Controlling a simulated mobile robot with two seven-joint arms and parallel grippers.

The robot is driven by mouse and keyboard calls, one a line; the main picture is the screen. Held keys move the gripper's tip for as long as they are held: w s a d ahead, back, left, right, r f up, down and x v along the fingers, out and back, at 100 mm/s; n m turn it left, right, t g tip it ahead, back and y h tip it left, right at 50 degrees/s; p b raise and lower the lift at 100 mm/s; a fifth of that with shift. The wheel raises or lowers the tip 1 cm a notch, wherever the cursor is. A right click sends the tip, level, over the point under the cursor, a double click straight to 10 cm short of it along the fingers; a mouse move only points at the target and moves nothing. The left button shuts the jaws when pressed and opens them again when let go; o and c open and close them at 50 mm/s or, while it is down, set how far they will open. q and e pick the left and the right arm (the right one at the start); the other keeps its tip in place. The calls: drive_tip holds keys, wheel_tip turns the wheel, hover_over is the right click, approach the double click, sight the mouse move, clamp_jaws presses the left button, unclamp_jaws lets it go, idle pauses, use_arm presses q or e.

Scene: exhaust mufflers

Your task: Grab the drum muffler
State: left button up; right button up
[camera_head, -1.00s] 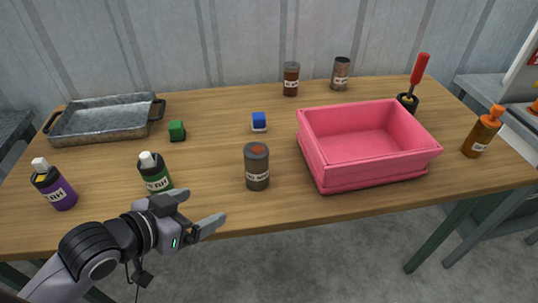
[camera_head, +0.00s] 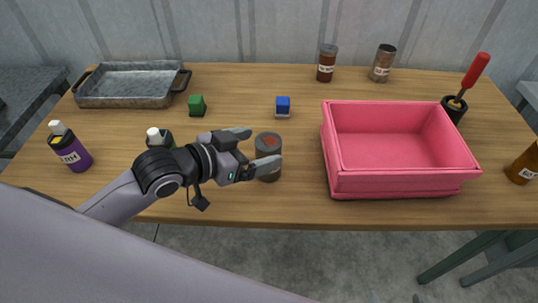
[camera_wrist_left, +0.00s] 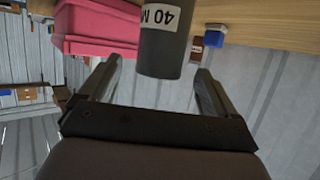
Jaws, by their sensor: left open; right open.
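The drum muffler appears to be the dark grey cylinder (camera_head: 268,143) with a reddish patch on top, upright near the table's front edge. The wrist view shows its grey body (camera_wrist_left: 163,50) and a white label with "40 M", upside down. My left gripper (camera_head: 262,148) is open beside it, with its fingers pointing right towards it and partly covering it in the head view. In the wrist view the cylinder's end lies between the two spread fingertips (camera_wrist_left: 158,68); I cannot tell whether they touch it. My right gripper is not in view.
A pink bin (camera_head: 400,182) stands to the right, and a metal tray (camera_head: 130,92) at the back left. A green block (camera_head: 197,105), a blue block (camera_head: 282,106), a purple bottle (camera_head: 72,152) and two cans (camera_head: 327,64) (camera_head: 383,64) stand around. A dark bottle is partly behind my left arm.

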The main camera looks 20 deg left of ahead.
sight(268, 145)
use_arm(q)
drive_tip(key=shift+x, duration=1.95)
drive_tip(key=shift+f, duration=0.1)
drive_tip(key=shift+s, duration=0.1)
drive_tip(key=c, duration=1.1)
drive_tip(key=shift+c, duration=0.2)
